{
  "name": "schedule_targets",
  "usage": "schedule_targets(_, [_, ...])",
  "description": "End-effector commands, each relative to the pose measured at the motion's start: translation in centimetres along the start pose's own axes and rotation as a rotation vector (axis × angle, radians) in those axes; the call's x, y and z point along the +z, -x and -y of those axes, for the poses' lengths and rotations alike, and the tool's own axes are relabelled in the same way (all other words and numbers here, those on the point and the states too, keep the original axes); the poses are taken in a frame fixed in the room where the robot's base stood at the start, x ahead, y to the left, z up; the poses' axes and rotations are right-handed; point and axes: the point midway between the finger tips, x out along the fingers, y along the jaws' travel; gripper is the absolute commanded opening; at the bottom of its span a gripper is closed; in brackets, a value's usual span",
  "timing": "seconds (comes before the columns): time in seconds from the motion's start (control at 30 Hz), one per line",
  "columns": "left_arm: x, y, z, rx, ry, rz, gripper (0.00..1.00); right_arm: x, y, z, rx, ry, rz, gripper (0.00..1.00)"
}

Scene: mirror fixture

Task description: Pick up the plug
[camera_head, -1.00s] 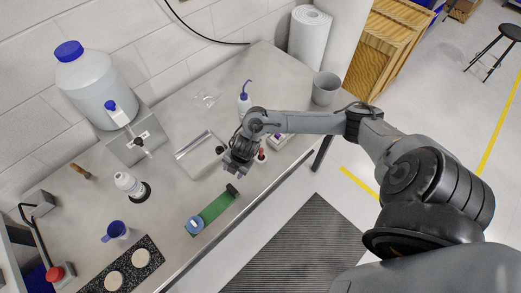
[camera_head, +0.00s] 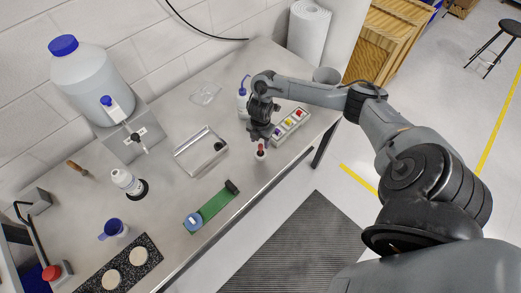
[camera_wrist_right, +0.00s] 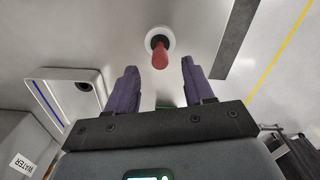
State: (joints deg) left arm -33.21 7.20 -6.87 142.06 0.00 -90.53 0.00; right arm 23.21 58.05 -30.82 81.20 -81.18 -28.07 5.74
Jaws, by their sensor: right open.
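A small upright piece with a red top (camera_head: 261,146) and a pale round base stands on the bench; it may be the plug. It shows in the right wrist view as a red peg (camera_wrist_right: 160,56) with a white and dark ring at its base. My right gripper (camera_head: 263,137) is right at this piece. In the wrist view its two purple fingers (camera_wrist_right: 159,68) are apart, with the red peg beyond and between their tips, not gripped. A small dark round piece (camera_head: 218,146) lies at the metal tray. My left gripper is not in view.
A shallow metal tray (camera_head: 181,158) lies left of the gripper. A green strip (camera_head: 217,204) lies near the bench's front edge.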

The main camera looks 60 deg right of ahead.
Motion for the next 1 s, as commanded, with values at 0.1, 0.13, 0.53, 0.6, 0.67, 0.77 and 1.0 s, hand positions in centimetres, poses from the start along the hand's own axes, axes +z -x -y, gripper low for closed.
schedule_targets(0.1, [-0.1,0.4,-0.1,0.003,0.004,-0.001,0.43,0.0,-1.4,0.1,-0.005,-0.002,-0.001,0.52])
schedule_targets(0.13, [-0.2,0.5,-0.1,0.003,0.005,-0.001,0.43,-0.1,-1.9,0.1,-0.004,-0.001,-0.001,0.52])
schedule_targets(0.53, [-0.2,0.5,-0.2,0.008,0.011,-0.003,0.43,0.1,-4.6,0.0,-0.001,0.001,0.002,0.52])
schedule_targets(0.6, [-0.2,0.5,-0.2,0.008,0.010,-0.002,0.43,0.1,-4.6,0.0,0.000,0.001,0.002,0.52])
schedule_targets(0.67, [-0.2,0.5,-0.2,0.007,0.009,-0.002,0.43,0.1,-4.6,0.0,0.000,0.001,0.002,0.52])
schedule_targets(0.77, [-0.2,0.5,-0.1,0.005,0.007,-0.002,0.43,0.1,-4.6,0.0,0.000,0.001,0.002,0.37])
schedule_targets(1.0, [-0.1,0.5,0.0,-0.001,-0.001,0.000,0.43,0.1,-4.6,0.0,0.000,0.001,0.002,0.00])
